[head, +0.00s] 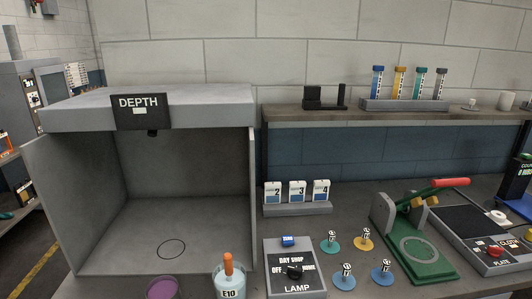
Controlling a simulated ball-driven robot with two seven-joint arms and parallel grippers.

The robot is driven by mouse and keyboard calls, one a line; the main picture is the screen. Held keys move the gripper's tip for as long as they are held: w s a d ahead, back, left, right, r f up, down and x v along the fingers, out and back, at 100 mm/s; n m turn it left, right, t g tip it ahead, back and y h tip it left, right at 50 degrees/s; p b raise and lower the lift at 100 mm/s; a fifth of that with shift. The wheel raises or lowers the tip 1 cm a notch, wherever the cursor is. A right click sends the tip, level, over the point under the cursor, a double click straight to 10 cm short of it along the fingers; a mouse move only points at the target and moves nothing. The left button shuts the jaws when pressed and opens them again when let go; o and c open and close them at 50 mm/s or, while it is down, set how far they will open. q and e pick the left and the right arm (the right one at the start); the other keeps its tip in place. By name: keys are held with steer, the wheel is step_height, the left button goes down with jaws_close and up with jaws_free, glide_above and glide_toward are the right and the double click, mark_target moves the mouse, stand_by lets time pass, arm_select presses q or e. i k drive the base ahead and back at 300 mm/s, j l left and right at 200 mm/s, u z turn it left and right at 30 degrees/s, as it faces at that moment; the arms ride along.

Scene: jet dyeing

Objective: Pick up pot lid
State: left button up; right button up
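I cannot say for sure which thing is the pot lid. Several small round discs with upright labelled knobs lie on the bench right of the lamp box: a teal disc (331,245), a yellow disc (364,242) and blue discs (344,281). A pale pot marked E10 (230,286) stands at the front edge of the view with an orange-handled piece (228,264) upright in or on it. A round purple item (162,288) is left of it, cut off by the lower edge. Neither of my grippers is in view.
A grey open-fronted booth (190,107) marked DEPTH stands at the left, empty inside. A lamp control box (295,277), numbered packets (297,191), a green press with a red handle (420,260) and a shelf (385,114) with coloured tubes (400,82) are to the right.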

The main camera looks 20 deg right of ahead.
mark_target(497, 205)
steer(key=k+l, duration=0.1)
steer(key=l, duration=0.75)
steer(key=k+l+u, duration=0.1)
steer(key=l, duration=0.35)
steer(key=k+l, duration=0.15)
steer(key=l, duration=0.25)
steer(key=k+l, duration=0.1)
steer(key=l, duration=0.35)
steer(key=k+l, duration=0.1)
steer(key=l, duration=0.3)
steer(key=k+l+u, duration=0.1)
steer(key=l, duration=0.35)
steer(key=k+l, duration=0.1)
steer(key=l, duration=0.3)
